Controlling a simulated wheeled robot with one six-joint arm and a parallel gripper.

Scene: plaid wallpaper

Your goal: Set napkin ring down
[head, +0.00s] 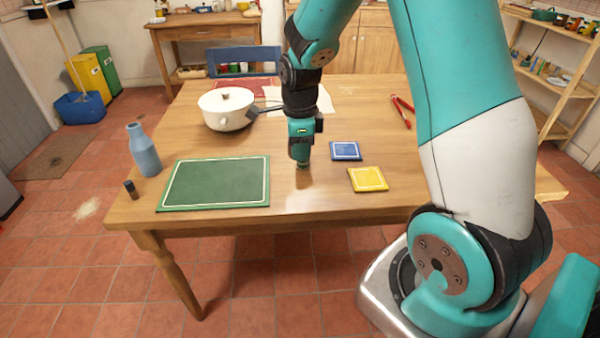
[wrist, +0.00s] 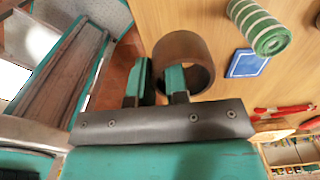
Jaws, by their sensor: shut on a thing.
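A brown napkin ring (wrist: 208,64) shows in the wrist view with its round opening facing the camera. My gripper (wrist: 160,76) is shut on the ring's near-left wall, one finger inside the opening and one outside. In the head view my gripper (head: 302,160) points straight down, close above the wooden table (head: 300,195). It is between the green placemat and the blue coaster. The ring is too small to make out there, and I cannot tell whether it touches the table.
The green placemat (head: 215,183) lies to the left, the blue coaster (head: 346,151) and yellow coaster (head: 368,179) to the right. A white pot (head: 226,112) and blue bottle (head: 143,150) stand farther left. A green-striped roll (wrist: 258,26) shows in the wrist view. Red-handled tool (head: 401,110) lies at right.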

